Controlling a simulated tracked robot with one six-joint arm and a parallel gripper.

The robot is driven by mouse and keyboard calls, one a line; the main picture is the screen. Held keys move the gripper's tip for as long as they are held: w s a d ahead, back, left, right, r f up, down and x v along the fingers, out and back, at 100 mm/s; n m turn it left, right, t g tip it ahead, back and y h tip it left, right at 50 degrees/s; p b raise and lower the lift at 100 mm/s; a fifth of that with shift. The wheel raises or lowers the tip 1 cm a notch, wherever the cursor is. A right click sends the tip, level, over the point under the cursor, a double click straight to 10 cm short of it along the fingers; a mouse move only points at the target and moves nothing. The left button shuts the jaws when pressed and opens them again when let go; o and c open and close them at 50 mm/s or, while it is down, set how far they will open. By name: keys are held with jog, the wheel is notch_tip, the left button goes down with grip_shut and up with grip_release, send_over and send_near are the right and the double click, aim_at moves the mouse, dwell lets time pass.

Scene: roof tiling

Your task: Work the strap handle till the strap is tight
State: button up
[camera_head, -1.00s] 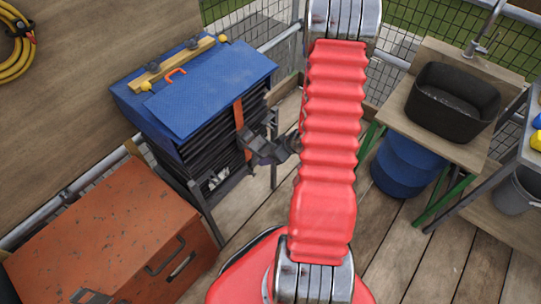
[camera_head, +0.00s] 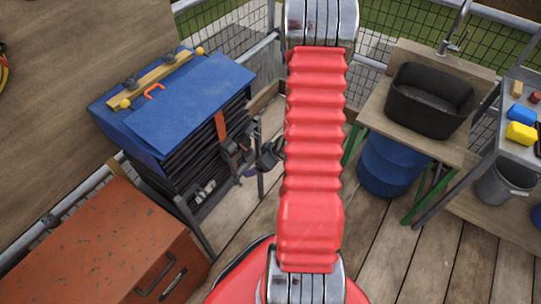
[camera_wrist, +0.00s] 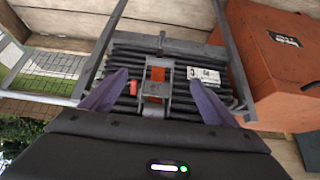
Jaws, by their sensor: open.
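An orange strap (camera_head: 221,124) runs down the front of a stack of dark sheets (camera_head: 190,160) under a blue cover (camera_head: 190,105). In the wrist view the strap (camera_wrist: 158,74) passes behind a grey metal strap handle and ratchet (camera_wrist: 156,90). My gripper (camera_head: 236,156) is close in front of the strap side of the stack. In the wrist view my gripper (camera_wrist: 157,78) is open, one purple finger on each side of the ratchet, with nothing held. I cannot tell whether a finger touches the handle, or how taut the strap is.
An orange-red chest (camera_head: 100,250) stands beside the stack, and grey stand legs (camera_wrist: 232,60) flank the stack. A wooden bar (camera_head: 160,78) lies on the cover. A black basin (camera_head: 430,100) sits on a bench above a blue barrel (camera_head: 395,165) at right. Plank floor is free between.

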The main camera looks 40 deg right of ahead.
jog(key=v, duration=1.2)
jog(key=shift+s, duration=0.15)
dwell(0.6)
jog(key=s+d+f+m+g+h, duration=0.1)
jog(key=s+d+g+h, duration=0.15)
jog(key=d, duration=0.35)
jog(key=s+d+r+m+g+h, duration=0.25)
jog(key=s+r+m+h, duration=0.2)
jog(key=r, duration=0.45)
jog(key=a+r+n+t+y, duration=0.1)
jog(key=a+r, duration=0.5)
jog(key=a, duration=0.6)
jog(key=w+a+r+n+t+y, duration=0.1)
jog(key=a+r+y, duration=0.2)
jog(key=a+r, duration=0.4)
jog(key=w+a+r+n+t+y, duration=0.1)
jog(key=a+r, duration=0.5)
jog(key=a, duration=1.1)
jog(key=shift+r+t+y, duration=0.2)
jog(key=shift+t+y, duration=0.2)
jog(key=shift+t, duration=0.1)
jog(key=shift+d, duration=0.15)
